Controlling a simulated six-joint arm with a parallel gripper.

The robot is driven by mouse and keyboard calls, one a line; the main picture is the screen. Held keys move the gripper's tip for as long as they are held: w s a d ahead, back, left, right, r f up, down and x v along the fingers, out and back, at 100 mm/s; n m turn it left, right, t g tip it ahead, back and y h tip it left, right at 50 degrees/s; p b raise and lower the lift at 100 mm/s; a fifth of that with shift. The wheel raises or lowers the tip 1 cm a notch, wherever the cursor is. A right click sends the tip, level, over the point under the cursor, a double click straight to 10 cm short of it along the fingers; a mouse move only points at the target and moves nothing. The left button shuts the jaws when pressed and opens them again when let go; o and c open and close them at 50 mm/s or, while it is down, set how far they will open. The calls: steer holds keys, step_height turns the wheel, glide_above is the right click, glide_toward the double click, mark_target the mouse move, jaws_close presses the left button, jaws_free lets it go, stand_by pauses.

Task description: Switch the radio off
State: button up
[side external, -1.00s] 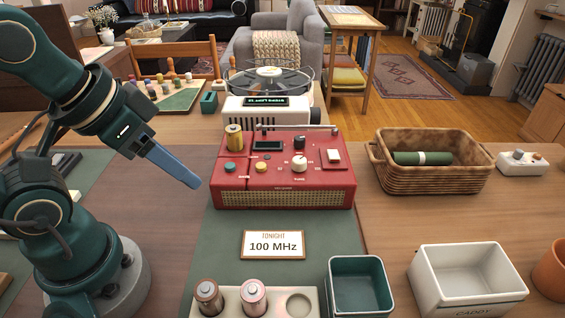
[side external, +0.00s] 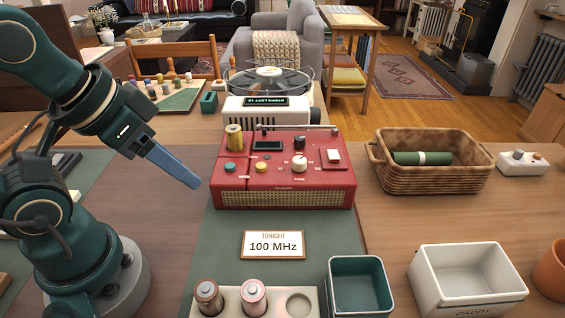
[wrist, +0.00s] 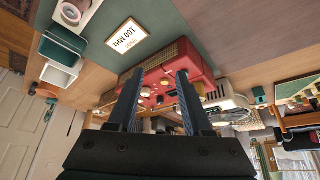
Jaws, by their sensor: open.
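The red radio (side external: 285,199) stands on the green mat, with a tan speaker grille along its front. Its top carries a small dark display (side external: 268,146), a teal button (side external: 230,167), a yellow button (side external: 261,167), a black knob (side external: 299,142), a white knob (side external: 299,163) and a white rocker switch (side external: 333,155) at the right. Which way the rocker is tipped is too small to tell. My gripper (side external: 196,183) is left of the radio, apart from it, and empty. In the wrist view my open gripper (wrist: 158,73) has the radio (wrist: 165,58) beyond its fingers.
A gold cylinder (side external: 234,138) stands at the radio's back left. A white device with a fan-like top (side external: 268,104) is behind. A card reading 100 MHz (side external: 273,245), a battery holder (side external: 276,301) and a green bin (side external: 360,285) are in front. A wicker basket (side external: 435,178) is right.

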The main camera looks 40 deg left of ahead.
jaws_close()
steer(key=w+d+r+m+h, duration=0.5)
steer(key=w+r+m, duration=0.4)
steer(key=w, duration=0.4)
steer(key=w+a+f+h, duration=0.2)
steer(key=w+a+f, duration=0.3)
steer(key=w, duration=0.5)
steer(key=shift+a+n, duration=0.3)
steer(key=shift+a, duration=0.2)
steer(key=shift+w+f, duration=0.1)
